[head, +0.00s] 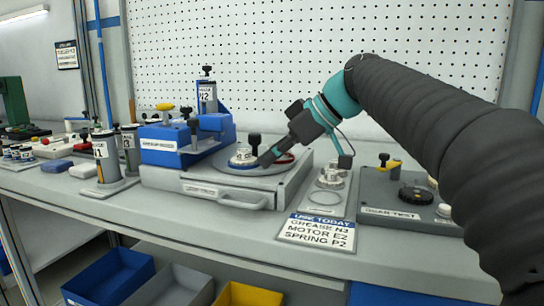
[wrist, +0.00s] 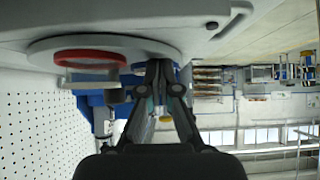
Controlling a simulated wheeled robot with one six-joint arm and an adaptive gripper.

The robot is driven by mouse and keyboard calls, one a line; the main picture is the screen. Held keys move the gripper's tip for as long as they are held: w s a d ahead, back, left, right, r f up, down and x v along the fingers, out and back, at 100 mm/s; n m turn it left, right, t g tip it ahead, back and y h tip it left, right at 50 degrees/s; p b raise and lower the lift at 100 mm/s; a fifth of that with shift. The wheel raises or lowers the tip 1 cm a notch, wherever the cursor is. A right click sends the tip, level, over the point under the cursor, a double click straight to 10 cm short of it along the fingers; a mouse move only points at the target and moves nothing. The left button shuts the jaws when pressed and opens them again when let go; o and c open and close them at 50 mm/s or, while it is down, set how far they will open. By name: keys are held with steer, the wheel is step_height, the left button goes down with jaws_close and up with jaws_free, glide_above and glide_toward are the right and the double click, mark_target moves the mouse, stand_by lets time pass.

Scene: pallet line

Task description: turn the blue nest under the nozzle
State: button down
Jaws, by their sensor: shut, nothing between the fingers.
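The grease press (head: 185,145) stands on the bench with a round turntable (head: 238,170) on its grey base. A blue-rimmed nest (head: 241,160) is at the turntable's left-middle, with a pale part and a black knob in it. A red nest (head: 286,158) is at the right; its red ring (wrist: 90,56) also shows in the wrist view. A cartridge marked N2 (head: 208,95) stands in the blue press head behind; the nozzle tip is not clear. My gripper (head: 264,159) is shut and empty, low over the turntable, just right of the blue nest. Contact cannot be told. In the wrist view my fingers cover part of the turntable.
Two labelled cartridges (head: 103,152) stand left of the press. A card (head: 317,231) reads grease N3, motor E2, spring P2. A scan test box (head: 395,200) is at right. A handle (head: 235,200) sticks out of the press's front. Bins (head: 110,275) sit below the bench.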

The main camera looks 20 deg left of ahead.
steer(key=shift+s+a+m+t+b, duration=0.35)
steer(key=shift+a+m+t, duration=0.15)
steer(key=shift+m, duration=0.1)
stand_by(0.4)
steer(key=shift+s+a+m+t, duration=0.2)
steer(key=shift+a+m+t, duration=0.1)
steer(key=shift+m+t, duration=0.25)
steer(key=shift+a+m+h+b, duration=0.1)
steer(key=shift+m+h+b, duration=0.15)
steer(key=shift+h+b, duration=0.05)
